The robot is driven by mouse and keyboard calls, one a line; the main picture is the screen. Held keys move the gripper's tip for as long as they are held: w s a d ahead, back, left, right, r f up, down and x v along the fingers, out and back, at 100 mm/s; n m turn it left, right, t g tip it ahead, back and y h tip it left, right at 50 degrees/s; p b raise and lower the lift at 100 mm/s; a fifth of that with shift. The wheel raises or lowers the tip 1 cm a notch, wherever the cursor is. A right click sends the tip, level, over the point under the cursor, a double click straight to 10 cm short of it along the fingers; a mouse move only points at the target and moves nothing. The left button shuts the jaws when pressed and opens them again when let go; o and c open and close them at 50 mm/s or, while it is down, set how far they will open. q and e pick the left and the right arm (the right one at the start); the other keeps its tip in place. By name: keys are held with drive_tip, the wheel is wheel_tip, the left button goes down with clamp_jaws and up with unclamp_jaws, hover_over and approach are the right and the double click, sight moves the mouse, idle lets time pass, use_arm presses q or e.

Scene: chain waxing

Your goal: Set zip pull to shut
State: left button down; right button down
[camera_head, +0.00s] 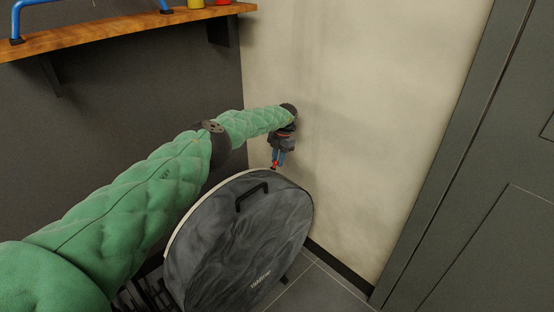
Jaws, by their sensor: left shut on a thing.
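A large round dark grey bag (235,250) with a pale edge stands upright on the floor below my left arm. A black handle loop (251,196) shows near its top. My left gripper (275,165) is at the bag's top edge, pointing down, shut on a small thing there. I take this to be the zip pull, but it is too small and too hidden by the fingers to make out. My right gripper is not in view.
A wooden shelf (120,33) with blue tubing is on the wall at the upper left. A pale wall (370,120) stands close behind the gripper. A dark grey door (480,200) is at the right. Tiled floor (318,290) shows between bag and door.

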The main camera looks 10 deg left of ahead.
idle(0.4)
use_arm(q)
drive_tip(key=c, duration=1.4)
unclamp_jaws()
drive_tip(key=shift+w+d+f, duration=0.1)
drive_tip(key=shift+d, duration=0.05)
drive_tip(key=shift+c, duration=0.2)
drive_tip(key=shift+o, duration=0.8)
drive_tip(key=shift+w+f, duration=0.15)
drive_tip(key=shift+f, duration=0.05)
drive_tip(key=shift+r, duration=0.1)
